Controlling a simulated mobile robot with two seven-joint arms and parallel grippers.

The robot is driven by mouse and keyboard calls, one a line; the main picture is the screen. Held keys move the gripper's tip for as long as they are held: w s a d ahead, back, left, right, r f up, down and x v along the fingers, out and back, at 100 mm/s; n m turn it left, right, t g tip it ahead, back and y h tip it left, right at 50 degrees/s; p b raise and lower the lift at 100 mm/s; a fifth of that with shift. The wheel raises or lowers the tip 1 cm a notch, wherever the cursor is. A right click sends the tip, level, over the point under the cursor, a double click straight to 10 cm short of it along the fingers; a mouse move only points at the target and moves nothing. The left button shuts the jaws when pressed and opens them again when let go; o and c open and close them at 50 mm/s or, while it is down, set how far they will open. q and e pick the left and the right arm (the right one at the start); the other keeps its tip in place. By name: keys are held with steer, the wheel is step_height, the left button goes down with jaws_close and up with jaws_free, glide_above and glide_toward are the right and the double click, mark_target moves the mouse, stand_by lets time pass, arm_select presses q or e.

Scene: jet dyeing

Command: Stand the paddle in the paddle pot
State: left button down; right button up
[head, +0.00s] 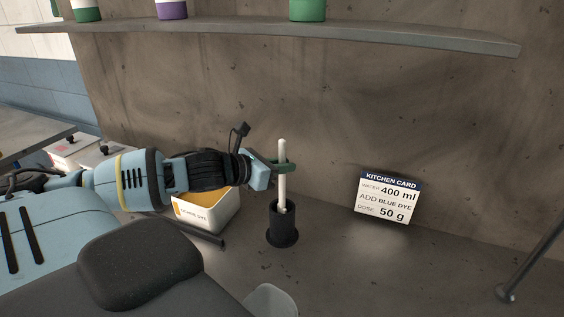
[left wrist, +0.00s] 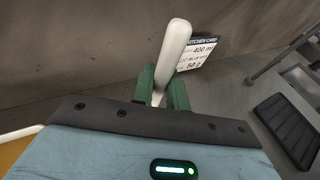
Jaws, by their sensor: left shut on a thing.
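The paddle (head: 282,178) is a pale rod, upright in the head view, with its lower end at the mouth of the dark paddle pot (head: 283,228). The pot stands on the counter on a wider round base. My left gripper (head: 284,167) is shut on the paddle partway up, its green fingers on either side of the shaft. In the left wrist view the paddle (left wrist: 174,50) sticks up between the green fingers (left wrist: 163,92). The pot is not seen in that view. Whether the paddle's foot touches the pot floor is hidden. My right gripper is not in view.
A white box with orange dye (head: 228,217) stands just left of the pot, partly behind my arm. A kitchen card (head: 388,198) leans near the wall at right. A shelf (head: 400,38) with several tubs runs above.

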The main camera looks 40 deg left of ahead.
arm_select(q)
steer(key=shift+f, duration=0.65)
steer(key=c, duration=1.3)
jaws_free()
